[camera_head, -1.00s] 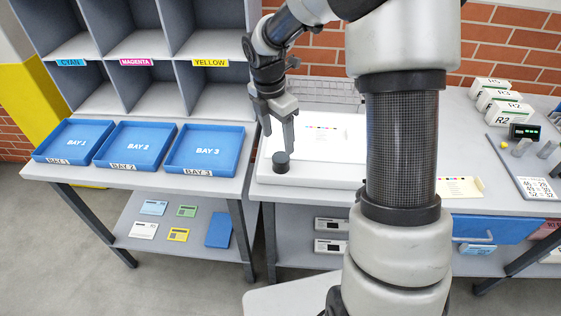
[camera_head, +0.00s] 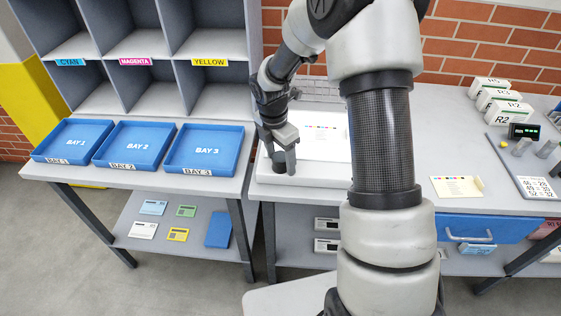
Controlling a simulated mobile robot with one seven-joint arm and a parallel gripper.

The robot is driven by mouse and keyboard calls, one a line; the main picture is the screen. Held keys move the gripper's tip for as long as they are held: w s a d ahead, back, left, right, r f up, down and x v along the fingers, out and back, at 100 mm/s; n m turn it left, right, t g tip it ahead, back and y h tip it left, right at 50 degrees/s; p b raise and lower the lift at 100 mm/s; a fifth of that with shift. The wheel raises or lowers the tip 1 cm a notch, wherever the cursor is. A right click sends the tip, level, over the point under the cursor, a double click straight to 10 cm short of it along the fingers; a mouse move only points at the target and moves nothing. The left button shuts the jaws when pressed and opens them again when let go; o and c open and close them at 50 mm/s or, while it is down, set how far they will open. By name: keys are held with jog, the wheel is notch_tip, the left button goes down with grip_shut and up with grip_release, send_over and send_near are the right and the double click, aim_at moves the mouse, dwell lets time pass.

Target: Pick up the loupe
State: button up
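The loupe (camera_head: 280,167) is a small dark cylinder standing upright near the front left corner of the white light table (camera_head: 310,182). My gripper (camera_head: 283,164) points down at the loupe, with its fingers lowered around the loupe's upper part. The fingers look apart, one on each side of it. I cannot tell whether they touch it. The fingers hide part of the loupe's top.
Blue trays marked Bay 1, Bay 2 and Bay 3 (camera_head: 240,162) stand to the left, below grey pigeonholes (camera_head: 208,100). A printed sheet (camera_head: 322,143) lies on the light table. White boxes (camera_head: 503,112) and a small display (camera_head: 524,132) are at the right.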

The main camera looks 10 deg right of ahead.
jog(key=c, duration=1.1)
jog(key=shift+r, duration=0.1)
